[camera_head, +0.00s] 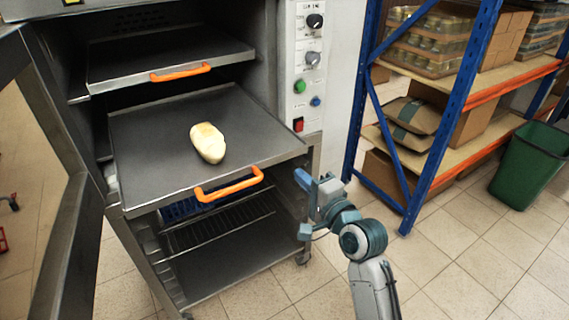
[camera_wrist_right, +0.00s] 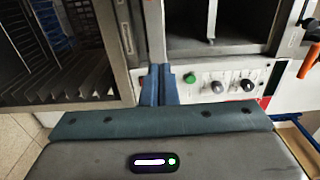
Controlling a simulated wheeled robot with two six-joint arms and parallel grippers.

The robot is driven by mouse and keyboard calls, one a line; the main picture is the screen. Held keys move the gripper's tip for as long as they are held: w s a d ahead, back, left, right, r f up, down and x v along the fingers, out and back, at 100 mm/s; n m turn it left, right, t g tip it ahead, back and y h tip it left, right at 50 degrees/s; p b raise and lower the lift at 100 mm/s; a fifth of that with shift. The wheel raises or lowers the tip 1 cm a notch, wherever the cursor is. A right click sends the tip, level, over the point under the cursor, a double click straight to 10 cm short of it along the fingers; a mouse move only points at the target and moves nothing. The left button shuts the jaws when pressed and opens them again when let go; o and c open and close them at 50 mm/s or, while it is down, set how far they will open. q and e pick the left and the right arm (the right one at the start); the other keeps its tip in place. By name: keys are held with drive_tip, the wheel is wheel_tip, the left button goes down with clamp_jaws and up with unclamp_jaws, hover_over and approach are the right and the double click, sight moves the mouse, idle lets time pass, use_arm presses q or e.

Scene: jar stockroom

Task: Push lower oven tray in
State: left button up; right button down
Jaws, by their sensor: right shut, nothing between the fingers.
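The lower oven tray (camera_head: 150,150) is pulled well out of the oven and carries a pale bread loaf (camera_head: 208,143). An orange handle (camera_head: 229,186) is on its front edge. My right gripper (camera_head: 303,180) is shut and empty close to the tray's right front corner; I cannot tell whether it touches. In the right wrist view my shut blue fingers (camera_wrist_right: 158,88) show in front of a narrow metal edge. My left gripper is out of view.
The upper tray (camera_head: 130,60) with its orange handle sits above. The open oven door (camera_head: 60,130) stands at the left. A control panel (camera_head: 303,75) is right of the trays. A rack (camera_head: 220,230) is below. Blue shelving (camera_head: 430,150) and a green bin (camera_head: 530,165) stand right.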

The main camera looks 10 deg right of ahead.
sight(281, 157)
drive_tip(key=x, duration=0.5)
drive_tip(key=shift+w+a+p, duration=0.1)
drive_tip(key=shift+w+p, duration=0.2)
drive_tip(key=shift+w, duration=0.05)
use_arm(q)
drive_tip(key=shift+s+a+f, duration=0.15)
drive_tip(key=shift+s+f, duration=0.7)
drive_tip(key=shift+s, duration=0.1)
use_arm(e)
drive_tip(key=shift+w+a, duration=0.15)
drive_tip(key=shift+w, duration=0.3)
